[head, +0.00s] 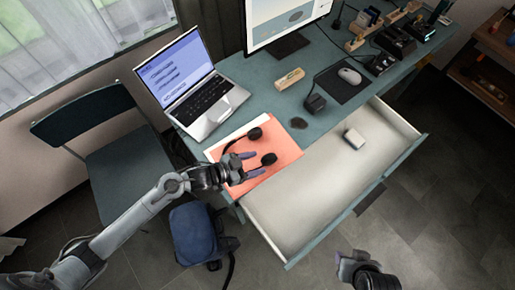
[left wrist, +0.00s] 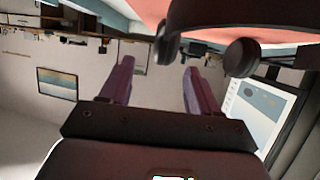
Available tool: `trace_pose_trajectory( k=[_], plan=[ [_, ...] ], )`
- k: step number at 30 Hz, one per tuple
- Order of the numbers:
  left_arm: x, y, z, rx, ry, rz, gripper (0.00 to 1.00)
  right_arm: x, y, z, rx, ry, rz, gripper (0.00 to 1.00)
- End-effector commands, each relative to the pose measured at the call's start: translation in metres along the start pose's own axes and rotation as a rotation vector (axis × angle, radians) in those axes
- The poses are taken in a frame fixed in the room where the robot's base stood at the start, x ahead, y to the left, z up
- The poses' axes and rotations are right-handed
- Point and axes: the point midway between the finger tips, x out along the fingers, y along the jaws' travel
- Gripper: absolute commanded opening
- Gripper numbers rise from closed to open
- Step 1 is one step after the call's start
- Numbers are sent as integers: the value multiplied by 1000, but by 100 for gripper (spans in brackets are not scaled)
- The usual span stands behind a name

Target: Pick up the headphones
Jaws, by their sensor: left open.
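The black headphones (head: 268,159) lie on an orange-red folder (head: 284,148) at the desk's front left, ear cups toward the right. My left gripper (head: 249,164) is open just beside the headphones, its purple fingers pointing right and partly covering the band. In the left wrist view the headphones (left wrist: 241,57) show large at the top, with both ear cups hanging near the fingertips of the left gripper (left wrist: 158,68). Nothing shows clasped between the fingers. My right gripper (head: 346,266) is at the bottom edge, away from the desk; its jaw opening is unclear.
An open laptop (head: 208,105) stands behind the folder. An open drawer (head: 320,195) with a small white box (head: 354,139) juts out at the front. A chair (head: 130,160) and a blue bag (head: 192,233) are at the left. A mouse (head: 350,76) and monitor (head: 280,20) are farther back.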

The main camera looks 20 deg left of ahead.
Motion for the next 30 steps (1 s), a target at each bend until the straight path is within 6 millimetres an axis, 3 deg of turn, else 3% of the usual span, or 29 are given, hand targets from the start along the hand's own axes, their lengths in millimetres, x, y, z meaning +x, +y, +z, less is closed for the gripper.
trace_pose_trajectory(
  k=[5, 15, 25, 26, 30],
  plan=[
    [9, -1, 0, 0, 0, -1, 62, 2, -1, 0, 3, 2, -2, 43],
    [49, -4, -4, 0, 0, 0, 62, 9, -2, 2, 7, 3, -5, 43],
    [55, -4, -4, 1, -1, -1, 62, 10, 0, 2, 2, 3, -1, 43],
    [55, -4, -4, 1, -1, -1, 60, 10, 0, 2, 1, 2, 0, 43],
    [54, -4, -4, 1, -1, -1, 39, 10, 1, 2, -3, 2, 3, 43]
  ],
)
